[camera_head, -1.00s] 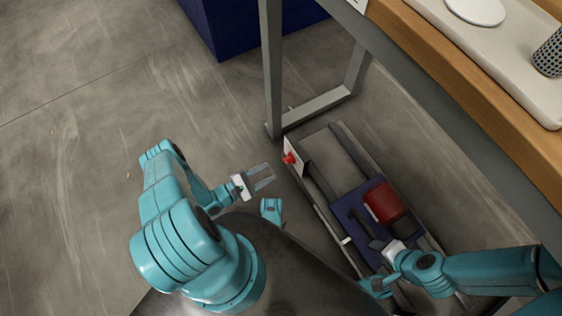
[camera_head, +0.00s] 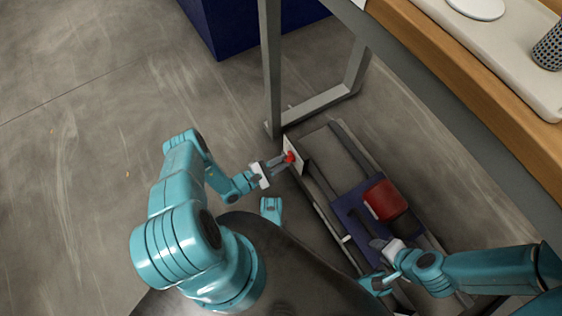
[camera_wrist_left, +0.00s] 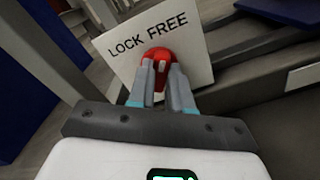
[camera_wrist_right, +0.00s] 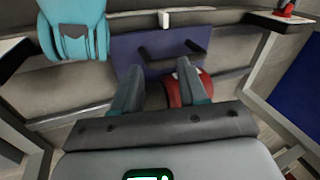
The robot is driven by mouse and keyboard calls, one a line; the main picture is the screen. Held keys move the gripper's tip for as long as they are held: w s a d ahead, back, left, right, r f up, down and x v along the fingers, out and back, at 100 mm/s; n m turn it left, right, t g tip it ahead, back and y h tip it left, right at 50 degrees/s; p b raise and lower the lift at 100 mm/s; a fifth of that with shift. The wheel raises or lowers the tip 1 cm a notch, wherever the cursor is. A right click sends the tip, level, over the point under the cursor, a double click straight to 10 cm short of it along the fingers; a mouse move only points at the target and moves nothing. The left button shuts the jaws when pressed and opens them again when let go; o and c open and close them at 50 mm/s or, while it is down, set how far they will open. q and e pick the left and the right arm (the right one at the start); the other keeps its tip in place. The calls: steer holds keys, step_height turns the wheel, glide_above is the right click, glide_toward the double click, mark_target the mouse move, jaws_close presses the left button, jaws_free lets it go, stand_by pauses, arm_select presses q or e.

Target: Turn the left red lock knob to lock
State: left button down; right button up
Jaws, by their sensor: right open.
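The red lock knob (camera_head: 289,157) sits on a white plate (camera_head: 294,152) at the near-left end of the low press frame. In the left wrist view the plate (camera_wrist_left: 120,58) reads LOCK and FREE, with the red knob (camera_wrist_left: 158,58) just below the words. My left gripper (camera_head: 279,162) is at the knob, its two fingers (camera_wrist_left: 162,80) on either side of it and drawn close together; they appear shut on it and hide its lower part. My right gripper (camera_wrist_right: 155,82) is open over the dark blue plate, near a dark bar handle, with nothing visibly held.
The dark blue plate (camera_head: 347,212) lies between the frame's rails beside a red cylinder (camera_head: 383,199). A grey table leg (camera_head: 271,70) stands just behind the knob plate, and a wooden-edged tabletop (camera_head: 470,85) overhangs on the right. The floor at left is clear.

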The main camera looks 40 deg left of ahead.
arm_select(q)
steer(key=shift+n, duration=0.3)
arm_select(e)
steer(key=shift+w+f, duration=0.1)
arm_select(q)
steer(key=shift+w+a+n+b, duration=0.15)
steer(key=shift+n+b, duration=0.7)
steer(key=shift+n, duration=2.5)
steer(key=shift+s+a+n+b, duration=0.1)
steer(key=shift+n+b, duration=0.7)
steer(key=shift+n, duration=2.55)
arm_select(e)
steer(key=shift+w+d+f+t, duration=0.15)
steer(key=shift+w+f+t, duration=0.1)
steer(key=shift+w+f, duration=0.45)
steer(key=shift+w+d+f+t, duration=0.1)
steer(key=shift+w+f+t, duration=0.15)
steer(key=shift+w+f, duration=0.4)
steer(key=shift+s+f, duration=0.15)
steer(key=shift+s, duration=0.05)
arm_select(q)
steer(key=c, duration=1)
jaws_free()
steer(key=shift+c, duration=0.2)
